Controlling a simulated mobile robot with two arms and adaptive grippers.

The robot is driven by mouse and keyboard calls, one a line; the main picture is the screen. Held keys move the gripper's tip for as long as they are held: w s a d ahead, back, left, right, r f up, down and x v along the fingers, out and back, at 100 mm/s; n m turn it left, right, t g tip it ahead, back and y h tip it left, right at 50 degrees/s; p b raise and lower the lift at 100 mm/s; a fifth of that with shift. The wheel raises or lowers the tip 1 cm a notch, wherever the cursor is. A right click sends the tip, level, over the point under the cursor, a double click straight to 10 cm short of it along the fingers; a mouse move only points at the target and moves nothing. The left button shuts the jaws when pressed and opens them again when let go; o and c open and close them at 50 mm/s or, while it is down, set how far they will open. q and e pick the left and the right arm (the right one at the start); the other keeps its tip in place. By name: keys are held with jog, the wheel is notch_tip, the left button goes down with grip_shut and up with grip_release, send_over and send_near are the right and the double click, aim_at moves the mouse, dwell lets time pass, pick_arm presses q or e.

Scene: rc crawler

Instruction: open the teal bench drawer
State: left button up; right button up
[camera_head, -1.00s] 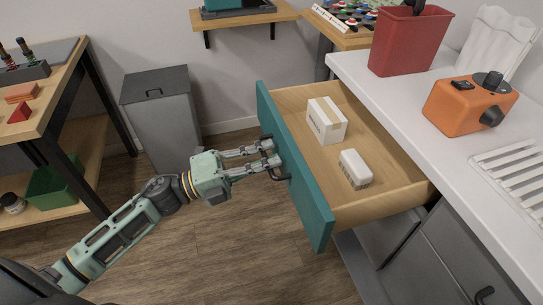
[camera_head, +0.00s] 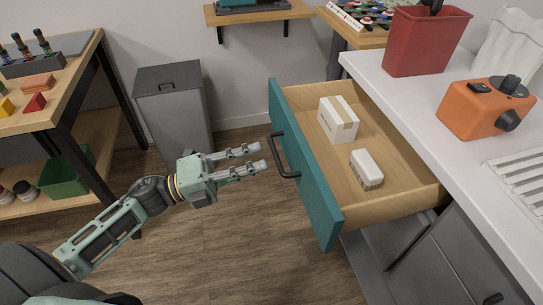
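The teal bench drawer (camera_head: 303,166) stands pulled well out from under the white bench top, on the right half of the view. Its black handle (camera_head: 284,158) is on the teal front, facing left. A larger white box (camera_head: 338,119) and a smaller white box (camera_head: 367,169) lie inside on the wooden floor. My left gripper (camera_head: 262,158) is open, with its two fingers apart and pointing right. It is empty, just left of the handle, with a small gap between. My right gripper is not in view.
The white bench top (camera_head: 428,108) carries a red bin (camera_head: 425,42) and an orange device (camera_head: 485,108). A grey bin (camera_head: 173,112) stands by the wall. A wooden workbench (camera_head: 62,95) is at the left. The floor in front of the drawer is clear.

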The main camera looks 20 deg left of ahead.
pick_arm(q)
jog(key=v, duration=0.6)
jog(key=shift+s+a, duration=0.2)
jog(key=shift+a, duration=0.05)
jog(key=shift+f, duration=0.1)
